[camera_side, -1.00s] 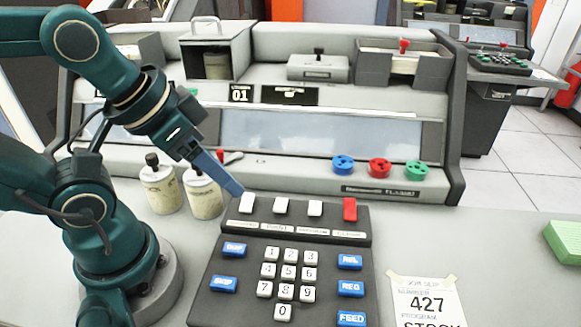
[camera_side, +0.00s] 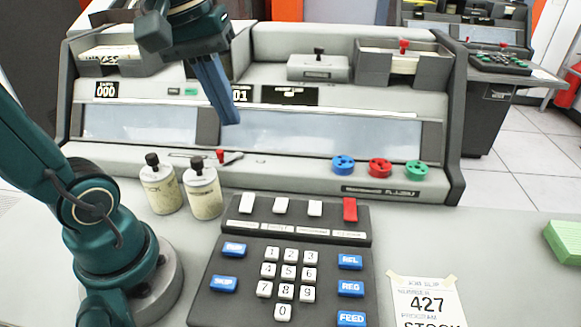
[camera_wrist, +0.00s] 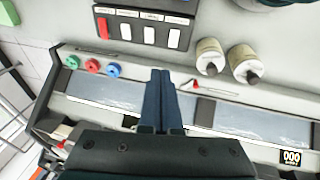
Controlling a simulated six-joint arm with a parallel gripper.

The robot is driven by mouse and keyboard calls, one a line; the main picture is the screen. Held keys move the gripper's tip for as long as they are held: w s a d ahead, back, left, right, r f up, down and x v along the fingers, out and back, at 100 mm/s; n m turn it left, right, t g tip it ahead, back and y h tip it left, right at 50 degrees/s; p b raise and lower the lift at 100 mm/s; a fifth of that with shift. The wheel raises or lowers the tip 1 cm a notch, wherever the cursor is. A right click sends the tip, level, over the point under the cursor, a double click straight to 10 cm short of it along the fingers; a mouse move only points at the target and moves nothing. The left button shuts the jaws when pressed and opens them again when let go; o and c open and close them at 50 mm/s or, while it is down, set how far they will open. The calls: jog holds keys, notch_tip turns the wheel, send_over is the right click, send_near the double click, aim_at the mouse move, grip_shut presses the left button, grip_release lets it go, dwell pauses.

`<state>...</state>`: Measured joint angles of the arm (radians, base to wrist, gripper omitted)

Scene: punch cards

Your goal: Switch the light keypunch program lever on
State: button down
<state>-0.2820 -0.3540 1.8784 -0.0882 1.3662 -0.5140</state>
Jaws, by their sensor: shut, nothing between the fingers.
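The light grey keypunch machine (camera_side: 300,178) stands behind the keypad. On its front ledge, left of centre, are a red knob (camera_side: 220,156) and a small grey lever (camera_side: 233,158); the red part also shows in the wrist view (camera_wrist: 196,85). Which way the lever is set is too small to tell. My gripper (camera_side: 231,121) has its blue fingers pressed together, pointing down, empty. In the side view its tips appear above the red knob, over the machine's sloping panel. In the wrist view the shut fingers (camera_wrist: 160,73) lie just left of the red part.
Two cream canisters (camera_side: 161,189) (camera_side: 203,194) with black knobs stand left of the lever. In front is a dark keypad (camera_side: 225,262) with white and red switches (camera_side: 350,210). Blue, red and green knobs (camera_side: 379,168) sit on the ledge at right.

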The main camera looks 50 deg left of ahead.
jog(key=a+f+n+g+h, duration=0.1)
jog(key=a+f+n, duration=0.1)
jog(key=a+n, duration=0.4)
jog(key=a+f+n+g+h, duration=0.1)
jog(key=a+n, duration=0.5)
jog(key=a, duration=1)
jog(key=shift+w+a+f+n, duration=0.2)
jog(key=shift+a+f+n, duration=0.1)
jog(key=shift+f, duration=0.3)
jog(key=shift+d+f, duration=0.1)
jog(key=x, duration=0.9)
jog(key=shift+d+f, duration=0.35)
jog(key=shift+w+d, duration=0.2)
jog(key=shift+d, duration=0.35)
jog(key=shift+w+d, duration=0.2)
jog(key=shift+d, duration=0.35)
jog(key=shift+w+d+f, duration=0.1)
jog(key=shift+w+d, duration=0.15)
jog(key=shift+d, duration=0.5)
